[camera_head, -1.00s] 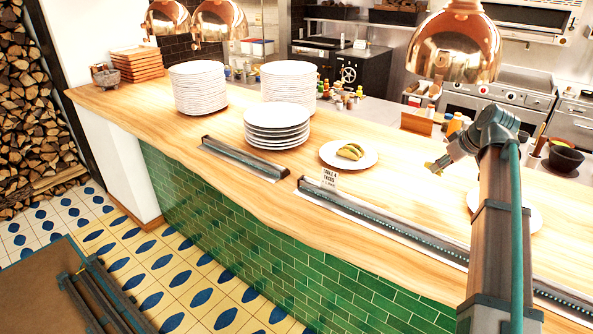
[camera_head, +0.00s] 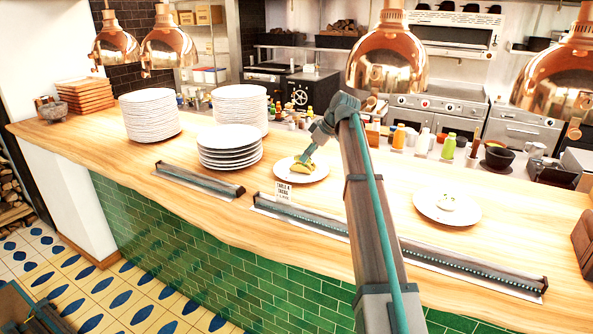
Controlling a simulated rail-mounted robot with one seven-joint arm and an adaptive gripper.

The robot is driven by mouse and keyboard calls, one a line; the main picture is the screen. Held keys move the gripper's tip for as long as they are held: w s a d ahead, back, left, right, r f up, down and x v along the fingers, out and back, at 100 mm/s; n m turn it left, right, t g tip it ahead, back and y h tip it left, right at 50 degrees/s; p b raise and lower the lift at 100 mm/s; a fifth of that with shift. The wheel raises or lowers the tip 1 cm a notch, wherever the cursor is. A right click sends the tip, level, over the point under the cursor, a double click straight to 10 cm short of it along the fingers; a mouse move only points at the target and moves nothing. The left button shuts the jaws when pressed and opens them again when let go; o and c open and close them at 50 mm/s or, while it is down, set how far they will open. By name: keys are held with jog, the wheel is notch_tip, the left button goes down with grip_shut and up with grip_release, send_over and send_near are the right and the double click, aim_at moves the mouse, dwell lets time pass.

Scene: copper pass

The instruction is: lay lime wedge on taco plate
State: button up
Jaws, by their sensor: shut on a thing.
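The taco plate (camera_head: 314,176) is a white plate on the wooden counter, behind a small white sign card. Folded tacos (camera_head: 302,171) with green filling lie on it. My gripper (camera_head: 308,158) reaches in from the right and points down just above the tacos. It is shut on the lime wedge, which is too small and too merged with the tacos here to make out. I cannot tell whether the wedge touches the plate or tacos.
Plate stacks (camera_head: 228,158) stand to the left. A copper heat lamp (camera_head: 388,62) hangs behind my arm. Bottles (camera_head: 449,146) line the back. Metal rails (camera_head: 470,270) run along the front.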

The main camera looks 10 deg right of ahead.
jog(key=p, duration=0.2)
send_near(295, 176)
jog(key=shift+w+a+f, duration=0.1)
jog(key=shift+w+a, duration=0.05)
jog(key=shift+a, duration=0.45)
jog(key=shift+w+a, duration=0.1)
jog(key=shift+a, duration=0.55)
jog(key=shift+w+a+f, duration=0.1)
jog(key=shift+w+f, duration=0.35)
jog(key=shift+f, duration=0.1)
jog(key=shift+w+f+p, duration=0.2)
jog(key=shift+f+p, duration=0.4)
jog(key=shift+f, duration=1.3)
jog(key=o, duration=0.6)
jog(key=shift+c, duration=0.2)
jog(key=b+v, duration=0.2)
jog(key=v, duration=1)
jog(key=shift+b, duration=0.35)
